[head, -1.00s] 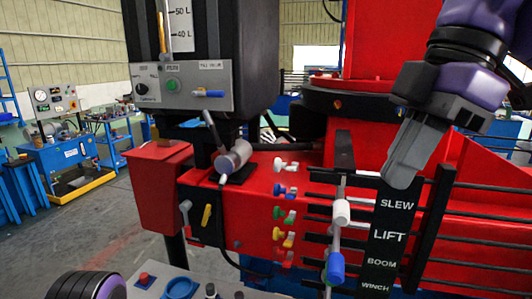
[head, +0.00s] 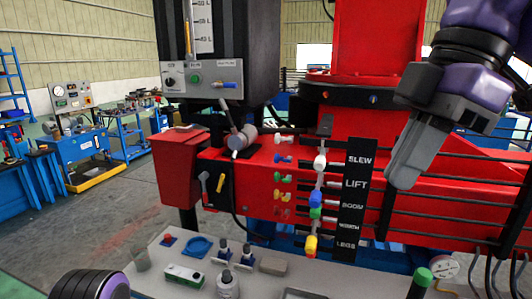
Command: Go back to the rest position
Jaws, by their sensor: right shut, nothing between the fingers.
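My right gripper (head: 404,178) comes in from the upper right in the head view. Its grey fingers are shut and empty, pointing down and to the left. They appear in front of the red crane body (head: 450,185), to the right of the black label plate (head: 354,190) reading SLEW, LIFT, BOOM, WINCH and LEGS. I cannot tell the exact gap to the crane. A purple and black part of my left arm shows at the bottom left; my left gripper is out of view.
Levers with white, blue, green and yellow knobs (head: 311,244) stand left of the plate. A grey bench top (head: 150,262) below holds small fittings and a green-white block (head: 184,275). A gauge (head: 445,267) and hoses are at lower right.

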